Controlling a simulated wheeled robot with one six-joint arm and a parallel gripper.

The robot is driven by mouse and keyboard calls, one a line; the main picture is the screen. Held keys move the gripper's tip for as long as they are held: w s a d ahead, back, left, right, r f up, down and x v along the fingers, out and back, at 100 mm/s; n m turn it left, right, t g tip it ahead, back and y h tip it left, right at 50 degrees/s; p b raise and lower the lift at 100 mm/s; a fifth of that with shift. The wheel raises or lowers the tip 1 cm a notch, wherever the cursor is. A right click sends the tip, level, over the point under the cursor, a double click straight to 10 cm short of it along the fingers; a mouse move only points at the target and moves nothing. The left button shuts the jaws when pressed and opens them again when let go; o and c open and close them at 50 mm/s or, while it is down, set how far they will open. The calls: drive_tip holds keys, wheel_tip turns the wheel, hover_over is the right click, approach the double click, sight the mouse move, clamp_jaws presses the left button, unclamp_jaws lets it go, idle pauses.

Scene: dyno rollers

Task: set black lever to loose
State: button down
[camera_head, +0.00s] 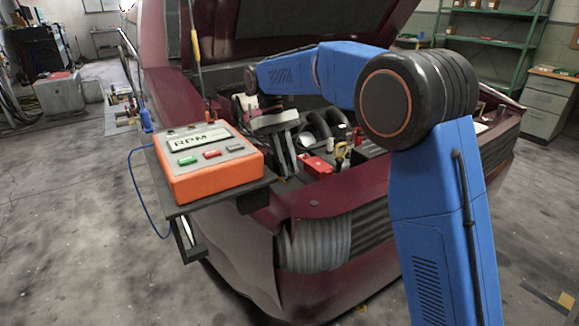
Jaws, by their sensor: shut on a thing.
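My gripper (284,153) reaches down into the open engine bay of a dark red car, just right of the orange RPM box. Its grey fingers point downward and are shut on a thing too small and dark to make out. I cannot pick out the black lever for certain; it may be hidden by the fingers. No loose or tight marking is readable.
The orange RPM box (213,181) with green, red and grey buttons sits on a dark shelf at the car's front corner. A red part (317,166) and black curved hoses (322,127) lie right of my gripper. The raised hood (300,18) is above.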

drive_tip(key=shift+w+a+g+h, duration=0.15)
drive_tip(key=shift+w+g+h, duration=0.05)
drive_tip(key=shift+g+h, duration=0.1)
drive_tip(key=shift+f, duration=0.1)
idle(0.3)
drive_tip(key=c, duration=1.6)
unclamp_jaws()
drive_tip(key=shift+c, duration=0.2)
